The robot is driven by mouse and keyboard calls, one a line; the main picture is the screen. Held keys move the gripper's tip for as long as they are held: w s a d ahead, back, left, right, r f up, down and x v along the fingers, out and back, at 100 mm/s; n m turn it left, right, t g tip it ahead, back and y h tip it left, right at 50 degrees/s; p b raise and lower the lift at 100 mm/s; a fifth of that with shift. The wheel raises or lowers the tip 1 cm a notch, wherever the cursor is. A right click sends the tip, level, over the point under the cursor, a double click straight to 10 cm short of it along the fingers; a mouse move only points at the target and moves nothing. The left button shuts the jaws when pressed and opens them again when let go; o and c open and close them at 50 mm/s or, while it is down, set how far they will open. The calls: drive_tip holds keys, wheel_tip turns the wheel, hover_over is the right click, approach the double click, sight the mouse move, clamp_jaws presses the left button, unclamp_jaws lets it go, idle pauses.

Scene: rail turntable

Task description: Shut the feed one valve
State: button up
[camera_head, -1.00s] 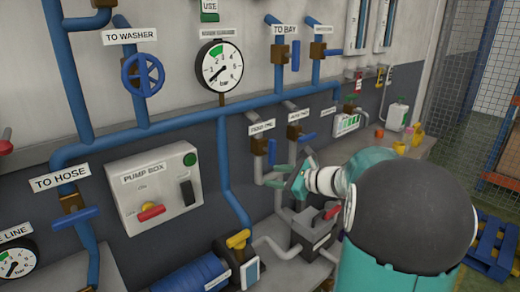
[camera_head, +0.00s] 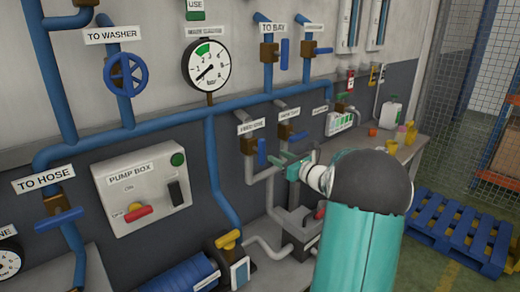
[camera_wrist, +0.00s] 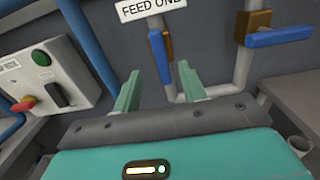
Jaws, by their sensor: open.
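The feed one valve has a blue lever (camera_head: 262,153) on a brown body, under its white label (camera_head: 251,127). In the wrist view the lever (camera_wrist: 160,56) stands in line with its grey pipe, below the "FEED ONE" label (camera_wrist: 150,9). My gripper (camera_head: 284,162) is just right of and below the lever in the head view. In the wrist view my gripper (camera_wrist: 160,88) has its two green fingers apart, with nothing between them. The lever is beyond the fingertips, roughly centred between them, and looks apart from them.
The neighbouring valve's blue lever (camera_wrist: 293,36) lies crosswise, close on the right. The pump box (camera_head: 142,190) with a red switch is on the left wall. Grey pipes run under the feed valves. A blue pallet (camera_head: 458,232) lies at right.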

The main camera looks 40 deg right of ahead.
sight(264, 149)
drive_tip(key=w, duration=0.9)
drive_tip(key=shift+w+a, duration=0.15)
drive_tip(key=shift+w, duration=0.1)
clamp_jaws()
